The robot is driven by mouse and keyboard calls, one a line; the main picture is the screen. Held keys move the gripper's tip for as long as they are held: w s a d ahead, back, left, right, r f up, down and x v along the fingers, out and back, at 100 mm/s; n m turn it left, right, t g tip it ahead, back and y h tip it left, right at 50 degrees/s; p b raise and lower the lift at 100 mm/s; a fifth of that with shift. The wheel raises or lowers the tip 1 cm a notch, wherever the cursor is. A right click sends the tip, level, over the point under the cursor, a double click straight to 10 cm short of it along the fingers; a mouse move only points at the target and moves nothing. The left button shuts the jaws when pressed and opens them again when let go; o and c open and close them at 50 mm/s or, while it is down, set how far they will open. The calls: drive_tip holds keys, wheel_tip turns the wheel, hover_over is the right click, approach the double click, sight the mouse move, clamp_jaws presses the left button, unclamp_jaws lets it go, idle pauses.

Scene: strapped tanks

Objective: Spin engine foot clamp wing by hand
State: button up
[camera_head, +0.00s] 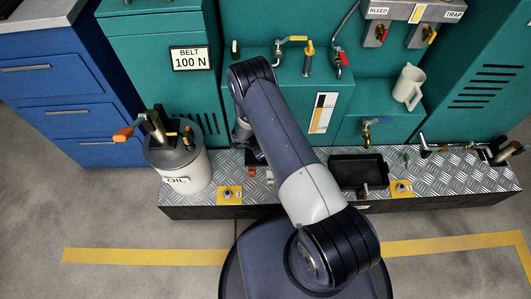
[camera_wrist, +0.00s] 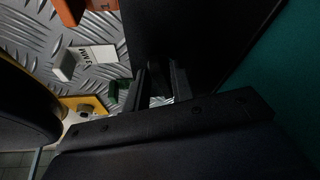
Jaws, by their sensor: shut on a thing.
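In the wrist view, my gripper (camera_wrist: 160,88) has its two dark fingers close together over the patterned metal deck. It is shut on a small part between the fingertips, mostly hidden and dark, which looks like the clamp wing. A small green piece (camera_wrist: 120,90) lies just left of the fingers. A yellow plate (camera_wrist: 92,104) with a bolt is beside it, partly covered by a black shape. In the head view my arm hides the gripper. A yellow foot plate with a bolt (camera_head: 230,193) shows left of my arm, and another (camera_head: 401,189) to the right.
A white oil tank (camera_head: 188,172) stands at the left end of the metal deck (camera_head: 455,172). A black tray (camera_head: 357,171) sits right of my arm. Teal cabinets with taps and a white jug (camera_head: 408,87) rise behind. An orange part (camera_wrist: 70,10) and white label block (camera_wrist: 92,56) lie near my gripper.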

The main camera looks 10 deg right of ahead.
idle(0.4)
drive_tip(key=o, duration=0.9)
drive_tip(key=shift+c, duration=0.2)
drive_tip(key=shift+r, duration=0.1)
